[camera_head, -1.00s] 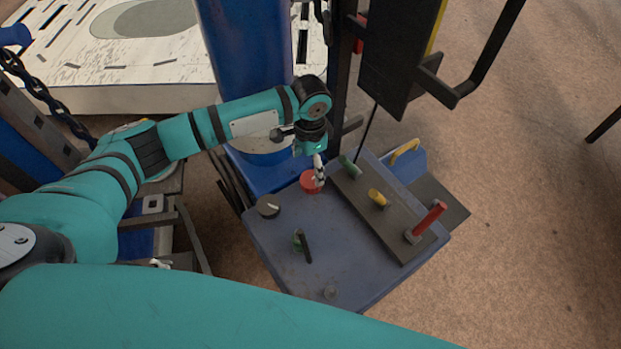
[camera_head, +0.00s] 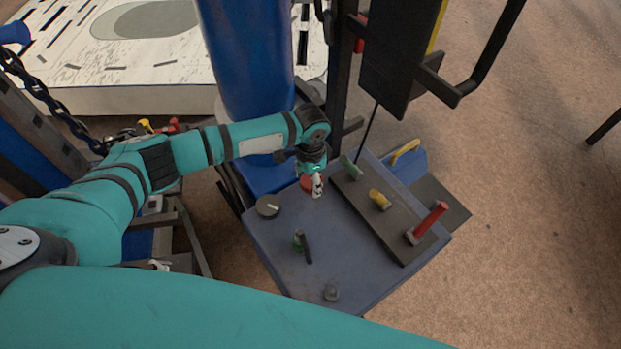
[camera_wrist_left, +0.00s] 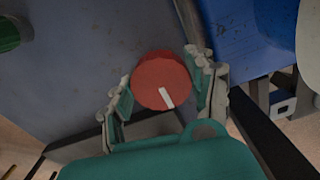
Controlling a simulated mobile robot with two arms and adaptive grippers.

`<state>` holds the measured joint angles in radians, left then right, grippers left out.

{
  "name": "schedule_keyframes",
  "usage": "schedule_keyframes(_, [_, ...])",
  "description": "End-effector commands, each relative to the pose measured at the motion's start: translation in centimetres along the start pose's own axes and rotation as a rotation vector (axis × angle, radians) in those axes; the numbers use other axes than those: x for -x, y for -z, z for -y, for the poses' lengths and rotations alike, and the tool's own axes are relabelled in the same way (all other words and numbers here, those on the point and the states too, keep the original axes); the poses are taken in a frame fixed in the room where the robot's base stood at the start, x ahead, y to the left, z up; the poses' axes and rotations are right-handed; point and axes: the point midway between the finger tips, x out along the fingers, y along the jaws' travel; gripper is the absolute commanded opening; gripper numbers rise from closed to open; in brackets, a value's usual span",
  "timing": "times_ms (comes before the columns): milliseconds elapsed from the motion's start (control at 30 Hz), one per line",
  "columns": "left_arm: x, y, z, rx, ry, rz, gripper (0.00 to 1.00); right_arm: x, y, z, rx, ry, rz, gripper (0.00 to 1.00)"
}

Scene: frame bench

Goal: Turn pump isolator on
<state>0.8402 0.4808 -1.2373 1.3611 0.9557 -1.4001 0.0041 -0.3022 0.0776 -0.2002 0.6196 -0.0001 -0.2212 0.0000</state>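A round red knob (camera_head: 305,184) with a white pointer line stands at the far left part of the blue-grey control panel (camera_head: 275,252). I cannot read a label that names it as the pump isolator. My left gripper (camera_head: 317,188) points down at this knob and hides part of it in the head view. In the left wrist view the red knob (camera_wrist_left: 160,80) lies between the two fingers (camera_wrist_left: 160,88), which are spread close to its sides. Contact cannot be made out. My right gripper is out of view.
A blue column (camera_head: 243,60) and dark post stand behind.

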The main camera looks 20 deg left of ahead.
Motion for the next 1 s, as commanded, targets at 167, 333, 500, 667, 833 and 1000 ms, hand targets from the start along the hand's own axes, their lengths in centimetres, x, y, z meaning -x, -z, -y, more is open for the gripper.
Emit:
schedule_keyframes(167, [0.0, 0.0, 0.0, 0.000, 0.000, 0.000, 0.30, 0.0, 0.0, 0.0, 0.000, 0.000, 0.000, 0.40])
schedule_keyframes(333, [0.1, 0.0, 0.0, -0.003, 0.000, 0.000, 0.23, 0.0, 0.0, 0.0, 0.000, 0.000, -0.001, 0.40])
schedule_keyframes(500, [0.2, 0.0, 0.0, -0.031, 0.000, 0.000, 0.23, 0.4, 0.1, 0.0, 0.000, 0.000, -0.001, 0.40])
schedule_keyframes(667, [0.3, 0.0, 0.1, -0.106, 0.000, 0.000, 0.23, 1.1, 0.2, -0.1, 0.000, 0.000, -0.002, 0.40])
schedule_keyframes(833, [0.4, 0.0, 0.0, -0.234, -0.001, 0.001, 0.23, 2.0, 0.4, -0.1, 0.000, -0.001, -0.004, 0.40])
schedule_keyframes(1000, [0.4, 0.0, 0.1, -0.392, -0.001, 0.000, 0.23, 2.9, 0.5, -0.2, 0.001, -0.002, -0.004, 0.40])
